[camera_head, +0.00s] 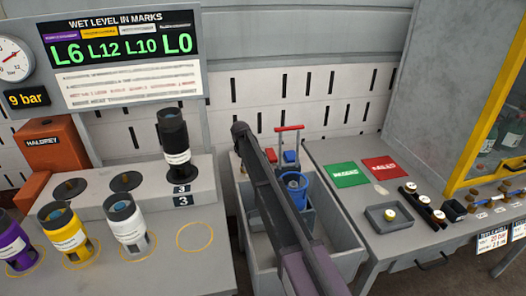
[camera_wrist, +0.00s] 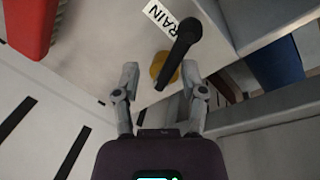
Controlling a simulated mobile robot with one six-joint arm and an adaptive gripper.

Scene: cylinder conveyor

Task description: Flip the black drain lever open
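The black drain lever (camera_wrist: 182,45) shows in the wrist view beside a white label (camera_wrist: 160,14) on which "RAIN" can be read. A yellow-brass round part (camera_wrist: 161,68) sits next to the lever. My gripper (camera_wrist: 160,74) is open, with its two fingers apart. In the head view my arm crosses the grey basin (camera_head: 256,262), and I cannot make out the lever or my fingers.
In the head view a red T-handle (camera_head: 289,129) and a blue cylinder (camera_head: 293,186) stand at the basin. A bench with green (camera_head: 346,174) and red (camera_head: 386,170) pads is right. Cylinders, including a black one (camera_head: 174,135), stand left. A red part (camera_wrist: 30,22) shows in the wrist view.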

